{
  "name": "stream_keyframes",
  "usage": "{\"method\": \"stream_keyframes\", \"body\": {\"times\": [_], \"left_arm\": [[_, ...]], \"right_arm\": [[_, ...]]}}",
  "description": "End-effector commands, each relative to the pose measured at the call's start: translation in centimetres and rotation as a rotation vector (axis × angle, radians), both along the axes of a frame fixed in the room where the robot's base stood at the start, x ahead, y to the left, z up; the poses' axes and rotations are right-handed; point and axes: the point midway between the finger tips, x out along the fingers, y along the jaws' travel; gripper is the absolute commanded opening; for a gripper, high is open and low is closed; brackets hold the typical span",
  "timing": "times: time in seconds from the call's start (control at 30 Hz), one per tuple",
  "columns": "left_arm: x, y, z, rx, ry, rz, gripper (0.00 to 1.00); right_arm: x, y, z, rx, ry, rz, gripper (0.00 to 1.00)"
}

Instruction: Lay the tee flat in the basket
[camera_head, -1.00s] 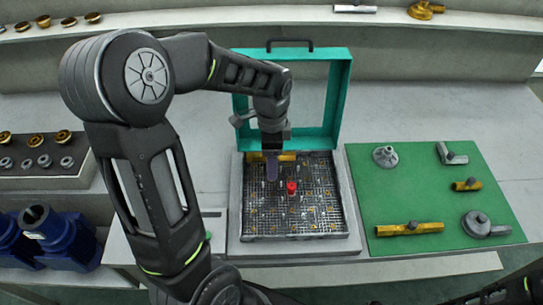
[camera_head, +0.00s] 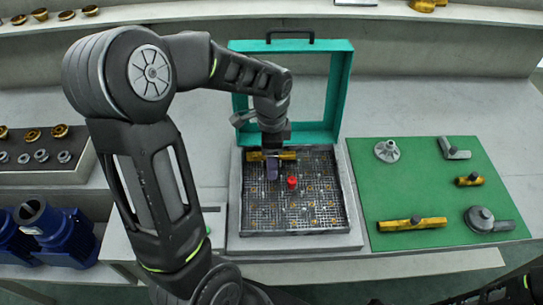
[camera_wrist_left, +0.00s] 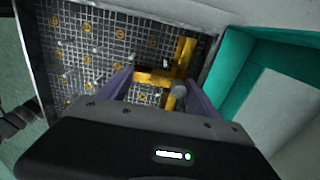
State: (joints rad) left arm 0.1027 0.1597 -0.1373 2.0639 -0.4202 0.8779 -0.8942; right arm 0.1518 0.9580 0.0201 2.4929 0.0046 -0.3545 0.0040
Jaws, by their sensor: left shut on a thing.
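The brass tee (camera_head: 285,155) is at the back of the mesh basket (camera_head: 247,205), towards its left corner. My left gripper (camera_head: 271,172) points down into the basket and is shut on the tee. In the left wrist view the tee (camera_wrist_left: 184,58) shows its long run along the basket's back wall, with a branch between the purple fingers (camera_wrist_left: 160,90). I cannot tell whether the tee touches the basket floor. My right gripper is out of view.
The teal lid frame (camera_head: 340,95) stands open behind the basket. A red knob (camera_head: 292,182) rises from the basket's middle. The green mat (camera_head: 410,175) to the right holds several grey and brass fittings. Blue pump bodies (camera_head: 60,235) stand at the left.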

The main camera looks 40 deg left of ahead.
Motion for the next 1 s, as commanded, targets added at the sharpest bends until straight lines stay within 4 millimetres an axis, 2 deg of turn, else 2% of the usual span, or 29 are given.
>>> {"method": "stream_keyframes", "body": {"times": [0.03,0.33,0.87,1.0], "left_arm": [[0.0,0.0,0.0,0.001,-0.001,0.000,0.73],[0.1,0.1,0.1,0.001,-0.003,0.000,0.97],[0.3,0.2,0.1,0.004,-0.010,0.001,0.97],[0.4,0.2,2.0,0.006,-0.016,0.001,0.97]], "right_arm": [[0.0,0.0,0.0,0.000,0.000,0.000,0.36],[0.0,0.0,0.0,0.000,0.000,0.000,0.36],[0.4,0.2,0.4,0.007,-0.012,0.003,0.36],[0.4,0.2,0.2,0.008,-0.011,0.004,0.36]]}}
